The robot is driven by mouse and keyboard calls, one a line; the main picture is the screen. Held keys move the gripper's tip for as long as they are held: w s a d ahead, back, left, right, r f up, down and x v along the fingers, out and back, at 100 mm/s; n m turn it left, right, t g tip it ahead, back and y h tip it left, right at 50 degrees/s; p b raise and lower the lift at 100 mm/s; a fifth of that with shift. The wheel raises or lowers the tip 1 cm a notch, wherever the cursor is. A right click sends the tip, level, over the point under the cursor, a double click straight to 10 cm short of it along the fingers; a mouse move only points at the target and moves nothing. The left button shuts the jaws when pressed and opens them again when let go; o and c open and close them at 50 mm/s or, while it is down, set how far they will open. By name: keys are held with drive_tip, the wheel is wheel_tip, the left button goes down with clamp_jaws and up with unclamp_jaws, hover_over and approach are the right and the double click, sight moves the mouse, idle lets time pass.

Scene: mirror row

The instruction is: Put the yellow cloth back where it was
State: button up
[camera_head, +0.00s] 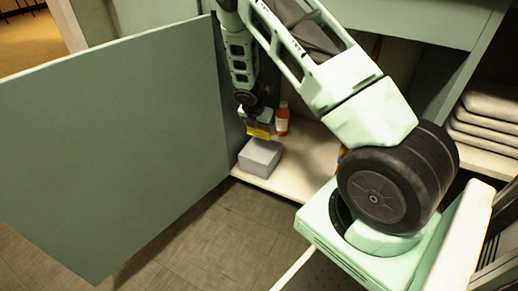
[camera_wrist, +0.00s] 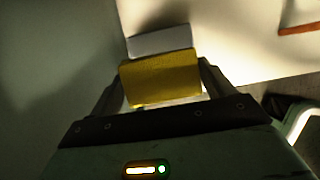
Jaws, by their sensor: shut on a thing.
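My gripper (camera_wrist: 160,82) is shut on the yellow cloth (camera_wrist: 159,78), which looks like a flat folded block between the two fingers in the wrist view. In the head view the cloth (camera_head: 260,131) shows as a small yellow patch under my gripper (camera_head: 258,126). It is just above a grey box (camera_head: 260,157) at the front of the cabinet shelf (camera_head: 305,165). Part of the grey box (camera_wrist: 162,40) also shows beyond the cloth in the wrist view. Whether the cloth touches the box is unclear.
An orange bottle (camera_head: 282,119) stands on the shelf behind the box. The open green cabinet door (camera_head: 110,140) stands close on the left. Grey folded stacks (camera_head: 487,115) lie on a shelf at right. My arm hides part of the cabinet. The shelf right of the box is clear.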

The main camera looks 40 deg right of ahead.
sight(257, 134)
wheel_tip(257, 134, down, 8)
drive_tip(key=b, duration=0.4)
drive_tip(key=shift+r, duration=0.1)
drive_tip(key=o, duration=1.2)
drive_tip(key=shift+a+r, duration=0.1)
drive_tip(key=shift+r, duration=0.2)
drive_tip(key=p+v, duration=0.6)
drive_tip(key=v, duration=0.4)
drive_tip(key=shift+s+r, duration=0.1)
drive_tip(key=shift+r, duration=0.15)
drive_tip(key=shift+s+a+r, duration=0.1)
drive_tip(key=shift+a+r, duration=0.15)
drive_tip(key=shift+r, duration=0.15)
